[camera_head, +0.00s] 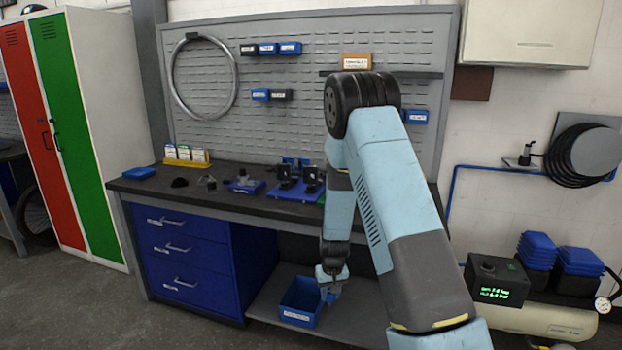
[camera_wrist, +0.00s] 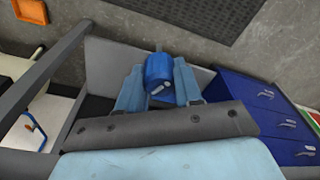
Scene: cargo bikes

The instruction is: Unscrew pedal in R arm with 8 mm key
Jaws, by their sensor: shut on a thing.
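My gripper (camera_head: 330,288) hangs low in front of the bench, over the lower shelf, beside the blue bin. In the wrist view its two light blue fingers (camera_wrist: 159,92) are shut on a blue rounded object (camera_wrist: 159,68) with a small pale mark on its front. I cannot tell what this object is. On the bench top, dark parts sit on a blue fixture (camera_head: 292,192), and a smaller blue holder (camera_head: 246,187) stands to its left. No pedal, R arm or 8 mm key can be made out for certain.
The open blue bin (camera_head: 303,319) stands on the lower shelf (camera_head: 355,318). Blue drawers (camera_head: 185,266) are left of the shelf. The bench top (camera_head: 222,170) also carries a yellow rack (camera_head: 187,162). A compressor (camera_head: 530,318) with stacked blue bins stands at the right.

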